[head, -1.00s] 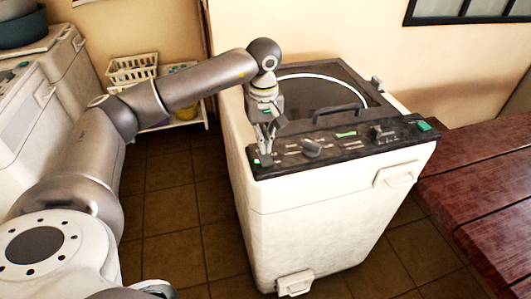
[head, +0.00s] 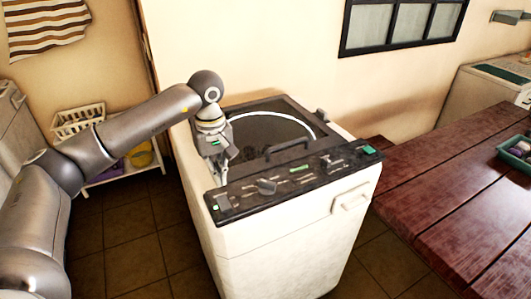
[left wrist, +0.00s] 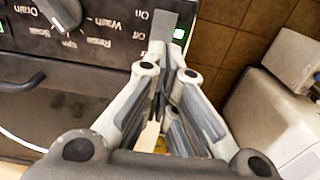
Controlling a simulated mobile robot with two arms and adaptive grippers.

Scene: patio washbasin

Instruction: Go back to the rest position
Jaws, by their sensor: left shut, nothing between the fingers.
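My left gripper (head: 221,182) hangs over the left end of the black control panel (head: 303,180) of a white top-loading washing machine (head: 285,240). Its fingers are closed together with nothing between them. In the left wrist view the closed fingers (left wrist: 167,58) point at the panel's end, near a grey switch (left wrist: 171,22) labelled On. I cannot tell whether the fingertips touch the panel. My right gripper is in neither view.
A dark red wooden table (head: 455,185) stands close on the right, with a green tray (head: 515,155) on it. A white basket (head: 78,121) sits on a low shelf at back left. The machine's lid (head: 262,130) is closed. Tiled floor is open left of the machine.

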